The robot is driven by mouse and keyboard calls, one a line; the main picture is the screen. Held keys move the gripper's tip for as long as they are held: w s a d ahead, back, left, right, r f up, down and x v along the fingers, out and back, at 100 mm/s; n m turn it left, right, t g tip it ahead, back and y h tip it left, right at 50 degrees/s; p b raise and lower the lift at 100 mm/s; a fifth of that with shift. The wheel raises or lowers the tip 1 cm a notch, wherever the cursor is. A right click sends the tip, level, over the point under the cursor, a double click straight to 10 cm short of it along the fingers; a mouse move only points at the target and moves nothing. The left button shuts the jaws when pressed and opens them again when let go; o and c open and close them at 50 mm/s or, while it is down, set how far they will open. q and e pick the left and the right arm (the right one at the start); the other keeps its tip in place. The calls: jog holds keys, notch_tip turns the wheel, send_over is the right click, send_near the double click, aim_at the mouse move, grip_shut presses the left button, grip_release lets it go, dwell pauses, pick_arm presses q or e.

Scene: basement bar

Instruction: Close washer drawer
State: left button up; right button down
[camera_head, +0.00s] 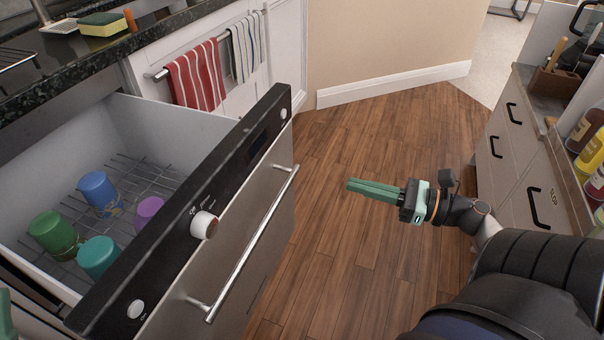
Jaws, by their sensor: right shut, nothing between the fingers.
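The washer drawer (236,235) stands pulled out at the left, with a dark control strip, a white knob (204,225) and a steel bar handle (253,243) on its front. Inside, on a wire rack (140,180), stand several cups: green (54,235), blue (100,193), teal (98,257) and purple (150,212). My right gripper (350,185) is shut and empty, above the wood floor to the right of the drawer front. It points left toward the drawer and is apart from it. At the lower left edge only a sliver of green shows, possibly my left gripper; its jaws cannot be made out.
A dark stone counter (150,38) with sponges (103,24) runs behind the drawer. Striped towels (196,78) hang on a rail beyond it. Grey cabinets (515,150) with black handles and bottles (590,150) stand at the right. The wood floor between is clear.

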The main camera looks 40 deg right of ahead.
aim_at(288, 166)
pick_arm(q)
jog(key=shift+w+f+b, duration=0.1)
jog(key=shift+f+b, duration=0.4)
jog(key=shift+f, duration=0.15)
pick_arm(e)
jog(key=x, duration=1.2)
jog(key=shift+w+a, duration=0.1)
jog(key=shift+w, duration=0.05)
jog(key=shift+w, duration=0.15)
